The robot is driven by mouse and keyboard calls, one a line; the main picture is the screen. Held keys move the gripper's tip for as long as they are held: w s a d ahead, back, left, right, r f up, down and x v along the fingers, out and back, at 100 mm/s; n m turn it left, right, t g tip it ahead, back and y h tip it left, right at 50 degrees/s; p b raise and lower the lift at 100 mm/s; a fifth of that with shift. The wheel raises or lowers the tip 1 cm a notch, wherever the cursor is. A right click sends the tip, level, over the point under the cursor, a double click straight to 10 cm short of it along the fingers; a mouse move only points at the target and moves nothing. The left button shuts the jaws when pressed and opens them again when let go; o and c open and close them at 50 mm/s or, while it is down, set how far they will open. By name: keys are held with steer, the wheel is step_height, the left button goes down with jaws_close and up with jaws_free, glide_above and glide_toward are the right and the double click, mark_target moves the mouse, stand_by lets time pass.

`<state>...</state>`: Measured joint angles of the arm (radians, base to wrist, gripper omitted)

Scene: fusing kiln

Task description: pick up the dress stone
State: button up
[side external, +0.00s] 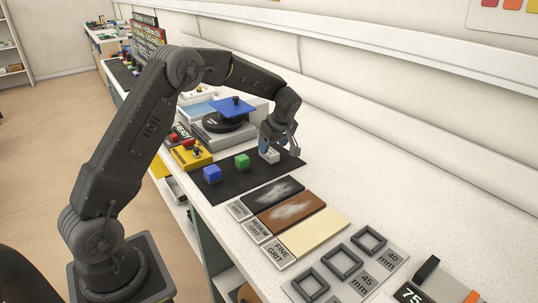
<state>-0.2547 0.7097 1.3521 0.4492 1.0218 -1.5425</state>
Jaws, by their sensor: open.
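A small pale grey-white block (271,156), which looks like the dress stone, sits on the black mat (254,187) near its far right end. My gripper (279,149) is right above and around this block, pointing down, with its jaws open. The fingers partly cover the block, and I cannot tell whether they touch it.
Three grit plates, including a brown one (291,213) and a cream one (318,233), lie in front of the mat. A blue plate on a round stand (232,106) is behind left. A yellow tray (187,161) is left. White counter (395,205) is clear at right.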

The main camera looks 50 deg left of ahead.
mark_target(270, 151)
steer(key=x, duration=0.3)
steer(key=shift+a+f, duration=0.3)
steer(key=shift+c, duration=0.4)
steer(key=c, duration=1)
steer(key=shift+r, duration=0.15)
steer(key=shift+r, duration=0.55)
steer(key=r, duration=0.2)
steer(key=s+a+r, duration=0.1)
steer(key=shift+r, duration=0.35)
steer(key=s+a+r, duration=0.6)
steer(key=s, duration=0.2)
steer(key=shift+a, duration=0.25)
